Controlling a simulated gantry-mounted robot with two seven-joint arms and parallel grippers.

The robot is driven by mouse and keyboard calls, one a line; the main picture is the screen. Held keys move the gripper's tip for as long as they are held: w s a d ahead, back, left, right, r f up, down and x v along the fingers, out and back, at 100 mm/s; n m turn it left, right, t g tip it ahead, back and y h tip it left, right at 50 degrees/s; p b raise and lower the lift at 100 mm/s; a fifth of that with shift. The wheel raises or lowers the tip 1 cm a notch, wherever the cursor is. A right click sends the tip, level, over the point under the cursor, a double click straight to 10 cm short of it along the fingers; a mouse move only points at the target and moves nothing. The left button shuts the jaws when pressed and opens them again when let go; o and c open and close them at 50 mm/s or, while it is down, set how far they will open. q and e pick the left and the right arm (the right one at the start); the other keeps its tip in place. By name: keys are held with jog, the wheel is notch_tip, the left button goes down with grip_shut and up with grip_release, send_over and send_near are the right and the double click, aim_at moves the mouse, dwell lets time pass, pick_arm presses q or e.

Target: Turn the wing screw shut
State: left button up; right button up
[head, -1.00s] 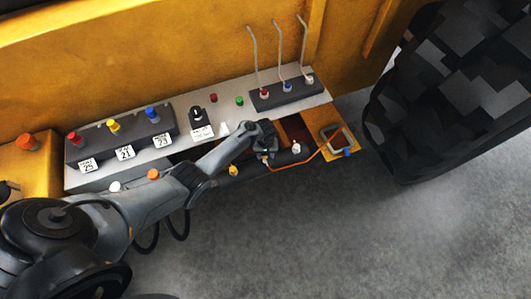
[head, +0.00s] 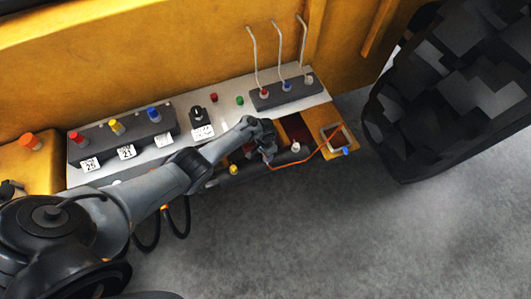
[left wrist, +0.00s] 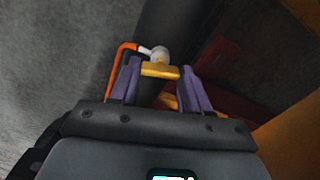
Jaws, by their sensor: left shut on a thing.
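My left gripper (head: 268,157) reaches over the dark recess at the front edge of the machine's panel. In the left wrist view its purple fingers (left wrist: 160,80) stand on either side of a short yellow bar, which looks like the wing of the wing screw (left wrist: 160,70). The fingers are shut on it. The screw's shank and seat are hidden, and in the head view the gripper covers the screw. My right gripper is not in view.
A white knob (left wrist: 160,53) sits just beyond the fingertips, near an orange cable (head: 306,163). A yellow knob (head: 233,169) is to the left. Thin levers (head: 278,55) stand behind on the panel (head: 225,118). A large tyre (head: 445,100) is at right. Open floor lies in front.

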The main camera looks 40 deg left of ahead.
pick_arm(q)
jog(key=shift+m, duration=1.2)
jog(key=o, duration=1.1)
jog(key=shift+c, duration=0.2)
notch_tip(320, 180, up, 11)
jog(key=p, duration=0.5)
jog(key=shift+f, duration=0.1)
